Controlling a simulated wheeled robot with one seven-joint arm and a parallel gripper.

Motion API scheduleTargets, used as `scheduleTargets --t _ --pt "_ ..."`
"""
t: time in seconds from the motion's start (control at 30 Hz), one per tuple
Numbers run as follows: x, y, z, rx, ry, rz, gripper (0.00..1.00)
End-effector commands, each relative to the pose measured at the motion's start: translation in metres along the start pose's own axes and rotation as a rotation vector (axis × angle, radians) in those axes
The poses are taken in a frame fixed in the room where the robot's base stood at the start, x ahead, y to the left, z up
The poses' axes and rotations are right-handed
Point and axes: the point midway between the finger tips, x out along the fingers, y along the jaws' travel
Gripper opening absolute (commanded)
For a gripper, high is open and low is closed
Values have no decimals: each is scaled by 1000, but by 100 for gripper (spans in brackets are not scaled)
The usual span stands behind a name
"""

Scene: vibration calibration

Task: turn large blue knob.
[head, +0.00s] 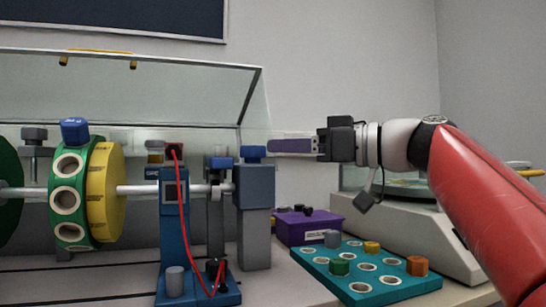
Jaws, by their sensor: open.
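A blue knob (253,153) sits on top of a blue-grey block (254,186) at the middle of the head view. My gripper (272,147) reaches in from the right, its purple fingers level and pointing left. The fingertips are just right of this knob, close to its upper edge; I cannot tell whether they touch it. The gripper is seen side-on and is open, with nothing visible in it. Another blue piece (75,131) sits on top of the green disc (68,200) at the left, and a smaller blue cap (221,163) is just left of the block.
A raised clear cover (150,88) stands over the shaft (140,190) and yellow disc (105,193). A red cable (182,215) hangs at a blue stand (173,235). A purple box (307,227), a teal tray (312,262) with coloured pegs and a white scale (440,235) stand right.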

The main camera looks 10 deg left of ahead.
Motion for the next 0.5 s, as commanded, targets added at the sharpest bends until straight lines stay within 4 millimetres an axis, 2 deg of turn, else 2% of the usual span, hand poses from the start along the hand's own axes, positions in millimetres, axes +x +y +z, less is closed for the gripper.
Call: scheduleTargets --t 0.3,0.5 --pt "51 -1 -1 4 -2 -3 50" --pt "68 0 0 4 -3 2 50"
